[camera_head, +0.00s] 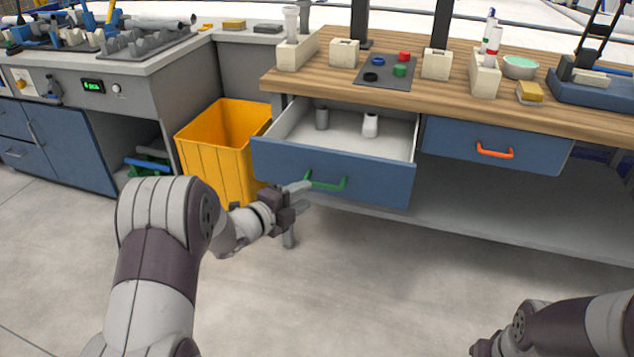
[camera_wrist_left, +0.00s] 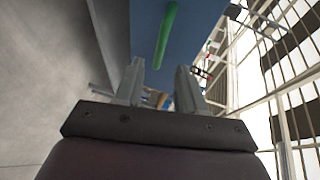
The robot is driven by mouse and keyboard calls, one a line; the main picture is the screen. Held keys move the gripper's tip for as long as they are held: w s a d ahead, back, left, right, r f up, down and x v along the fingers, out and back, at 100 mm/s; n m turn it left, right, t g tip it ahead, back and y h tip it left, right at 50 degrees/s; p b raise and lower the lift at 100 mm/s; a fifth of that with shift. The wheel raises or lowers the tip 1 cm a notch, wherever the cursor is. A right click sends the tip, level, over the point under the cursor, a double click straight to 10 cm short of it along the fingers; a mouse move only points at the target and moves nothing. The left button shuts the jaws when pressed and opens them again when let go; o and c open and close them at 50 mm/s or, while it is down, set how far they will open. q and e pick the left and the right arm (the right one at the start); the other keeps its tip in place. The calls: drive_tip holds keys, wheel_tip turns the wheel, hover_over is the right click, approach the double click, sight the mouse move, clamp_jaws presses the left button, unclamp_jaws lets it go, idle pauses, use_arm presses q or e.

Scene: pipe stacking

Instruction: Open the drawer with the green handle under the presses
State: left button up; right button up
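The drawer with the green handle stands pulled out under the wooden worktop, and its blue front (camera_head: 375,185) is well forward of the cabinet. Its green bar handle (camera_head: 326,182) also shows in the left wrist view (camera_wrist_left: 167,35), beyond the fingertips. My left gripper (camera_head: 300,212) is by the left end of the handle, fingers spread and empty. In the left wrist view the gripper (camera_wrist_left: 160,66) has a clear gap between its fingers. I cannot tell whether a finger touches the handle. My right gripper is mostly cut off at the bottom right, its fingers not visible.
A grey pipe piece (camera_head: 322,118) and a white one (camera_head: 370,125) stand in the drawer. A yellow bin (camera_head: 215,150) is close on the drawer's left. A shut blue drawer with an orange handle (camera_head: 495,152) is on the right. The floor in front is clear.

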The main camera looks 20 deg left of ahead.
use_arm(q)
drive_tip(key=v, duration=0.4)
drive_tip(key=shift+s+a+p, duration=0.1)
drive_tip(key=shift+s+p, duration=0.2)
drive_tip(key=shift+p, duration=0.05)
drive_tip(key=s+a+f+n+g+y, duration=0.6)
drive_tip(key=f+n, duration=0.3)
drive_tip(key=n, duration=0.3)
drive_tip(key=s+d+r+n+g+y, duration=0.1)
drive_tip(key=s+d+n+g, duration=0.35)
drive_tip(key=s, duration=0.45)
drive_tip(key=s+d+n+g, duration=0.3)
drive_tip(key=s+n, duration=0.3)
drive_tip(key=s, duration=0.2)
drive_tip(key=d+r+p, duration=0.2)
drive_tip(key=r+p, duration=1.4)
drive_tip(key=r, duration=0.1)
drive_tip(key=d+r+p, duration=0.2)
drive_tip(key=r+p, duration=1.5)
drive_tip(key=r, duration=0.1)
drive_tip(key=shift+s+r+m, duration=0.25)
drive_tip(key=shift+s+m, duration=0.1)
